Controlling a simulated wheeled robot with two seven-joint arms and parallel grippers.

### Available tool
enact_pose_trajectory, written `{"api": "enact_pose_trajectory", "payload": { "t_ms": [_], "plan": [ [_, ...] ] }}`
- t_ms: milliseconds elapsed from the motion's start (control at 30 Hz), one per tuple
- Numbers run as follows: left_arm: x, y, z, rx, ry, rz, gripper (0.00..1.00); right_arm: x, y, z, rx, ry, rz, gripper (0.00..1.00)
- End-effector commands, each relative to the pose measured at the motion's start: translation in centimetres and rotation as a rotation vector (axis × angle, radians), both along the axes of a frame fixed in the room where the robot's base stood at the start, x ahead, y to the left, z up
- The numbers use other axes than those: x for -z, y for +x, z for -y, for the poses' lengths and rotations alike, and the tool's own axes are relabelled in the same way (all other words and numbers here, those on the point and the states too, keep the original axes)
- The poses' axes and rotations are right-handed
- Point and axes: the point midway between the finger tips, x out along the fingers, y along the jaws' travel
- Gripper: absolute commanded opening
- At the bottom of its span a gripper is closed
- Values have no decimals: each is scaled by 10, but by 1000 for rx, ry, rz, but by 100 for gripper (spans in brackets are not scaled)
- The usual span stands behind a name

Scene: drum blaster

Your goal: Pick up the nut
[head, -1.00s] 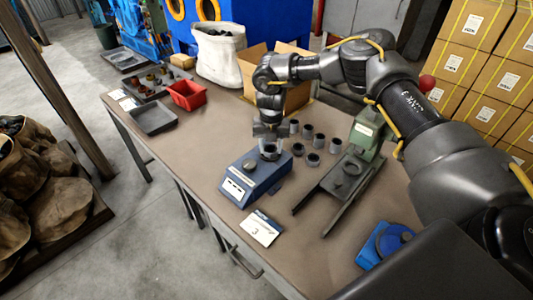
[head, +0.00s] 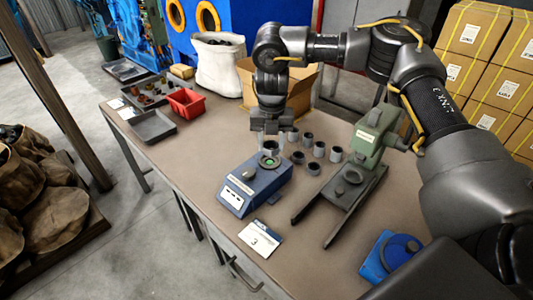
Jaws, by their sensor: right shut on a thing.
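My right gripper (head: 270,144) points down over the blue device (head: 254,187) on the table. It is shut on a grey nut (head: 269,147), which is mostly hidden between the fingers. The nut is just above the round seat (head: 269,161) of the device, where a green spot shows. Several other dark grey ring-shaped nuts (head: 319,149) stand on the table to the right of the gripper. My left gripper is not in view.
A green-grey press-like fixture (head: 368,140) stands right of the nuts. A number card (head: 260,238) lies in front of the device. A red bin (head: 186,102), a grey tray (head: 152,127), a white sack (head: 220,65) and a cardboard box (head: 300,90) are farther back.

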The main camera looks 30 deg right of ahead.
Motion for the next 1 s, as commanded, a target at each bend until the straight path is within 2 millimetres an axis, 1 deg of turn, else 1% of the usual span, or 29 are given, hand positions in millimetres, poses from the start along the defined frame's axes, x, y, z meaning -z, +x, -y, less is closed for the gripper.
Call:
{"api": "enact_pose_trajectory", "payload": {
  "t_ms": [33,100,200,333,500,733,867,967,1000],
  "plan": [
    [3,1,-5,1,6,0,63,-4,-10,-6,-8,1,2,13],
    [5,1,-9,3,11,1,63,-10,-25,-13,-8,0,1,13],
    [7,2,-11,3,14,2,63,-19,-43,-23,-7,0,2,13],
    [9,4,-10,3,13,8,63,-28,-61,-32,-4,-1,2,13],
    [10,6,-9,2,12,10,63,-36,-74,-39,-2,0,0,13],
    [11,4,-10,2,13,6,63,-38,-78,-41,20,1,-1,13],
    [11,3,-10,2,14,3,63,-40,-79,-42,153,1,-1,13],
    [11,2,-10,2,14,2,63,-42,-80,-44,360,2,-2,13],
    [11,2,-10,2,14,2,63,-43,-81,-44,465,2,-2,13]
  ]
}}
